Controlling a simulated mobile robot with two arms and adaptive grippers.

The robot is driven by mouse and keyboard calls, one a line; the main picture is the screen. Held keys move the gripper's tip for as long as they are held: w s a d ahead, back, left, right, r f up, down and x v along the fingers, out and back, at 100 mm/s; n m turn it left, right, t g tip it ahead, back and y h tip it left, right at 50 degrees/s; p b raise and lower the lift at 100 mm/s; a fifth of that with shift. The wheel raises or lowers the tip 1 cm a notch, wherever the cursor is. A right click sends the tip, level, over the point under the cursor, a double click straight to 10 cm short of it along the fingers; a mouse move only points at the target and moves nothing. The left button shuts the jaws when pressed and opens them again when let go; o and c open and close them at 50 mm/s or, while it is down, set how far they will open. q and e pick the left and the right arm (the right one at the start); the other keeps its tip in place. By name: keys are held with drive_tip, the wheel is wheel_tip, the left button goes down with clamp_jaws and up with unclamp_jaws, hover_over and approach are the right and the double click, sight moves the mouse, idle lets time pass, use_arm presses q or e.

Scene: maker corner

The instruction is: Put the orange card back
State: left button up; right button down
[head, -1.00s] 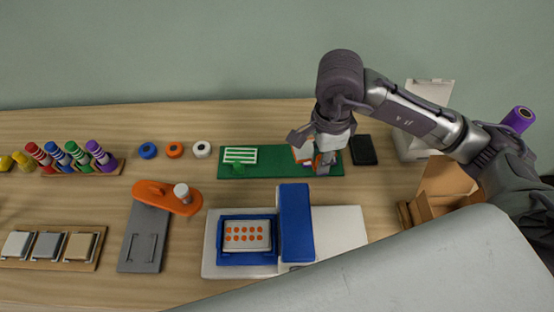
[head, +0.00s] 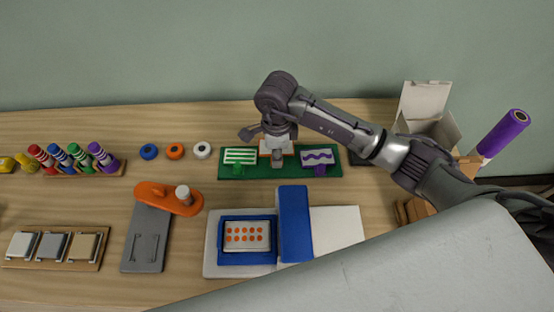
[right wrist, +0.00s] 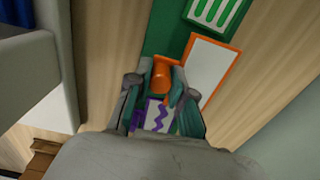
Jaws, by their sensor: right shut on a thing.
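The orange card (head: 290,149), a white card with an orange border and an orange knob, is at the middle of the green board (head: 228,172). It is between the green striped card (head: 240,155) and the purple wavy card (head: 318,157). My right gripper (head: 278,158) is shut on its knob and hides part of it. In the right wrist view the orange card (right wrist: 208,68) and its knob show at the fingertips (right wrist: 160,85). I cannot tell whether the card touches the board. My left gripper is not in view.
A white and blue machine (head: 296,225) stands in front of the board. Three tape rolls (head: 174,151) and a marker rack (head: 85,172) are to the left. An open white box (head: 425,115) and a purple roll (head: 503,132) are at the right.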

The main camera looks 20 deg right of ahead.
wheel_tip(320, 180, down, 3)
drive_tip(key=shift+s+r, duration=0.1)
drive_tip(key=shift+r, duration=0.1)
drive_tip(key=shift+f, duration=0.25)
drive_tip(key=shift+f, duration=0.1)
drive_tip(key=c, duration=1.5)
unclamp_jaws()
drive_tip(key=shift+f, duration=0.1)
drive_tip(key=o, duration=0.5)
